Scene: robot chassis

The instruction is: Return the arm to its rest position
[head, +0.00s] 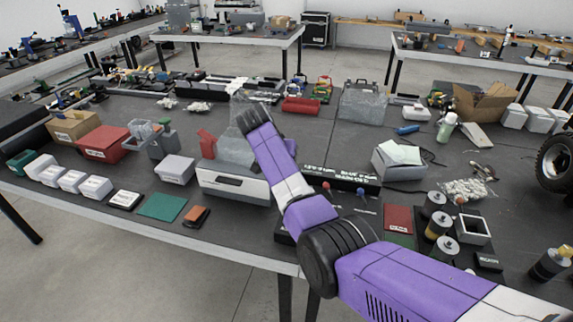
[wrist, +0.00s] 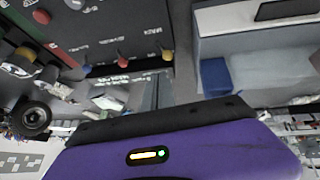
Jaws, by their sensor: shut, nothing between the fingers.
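My arm (head: 312,212), purple and white, reaches from the lower right of the head view up and left over the workbench (head: 330,140). My gripper (head: 250,118), dark and small at the arm's far end, is over the bench beyond the grey-white drawer box (head: 232,184). It is shut and holds nothing. A translucent bag-like thing (head: 237,148) shows just behind and beside it; I cannot tell whether they touch.
Near the arm lie a black lettered panel (head: 342,180) with coloured knobs, a red booklet (head: 398,219) and several dark canisters (head: 440,225). A wheel (head: 556,162) is at right. Bare bench shows mid-right.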

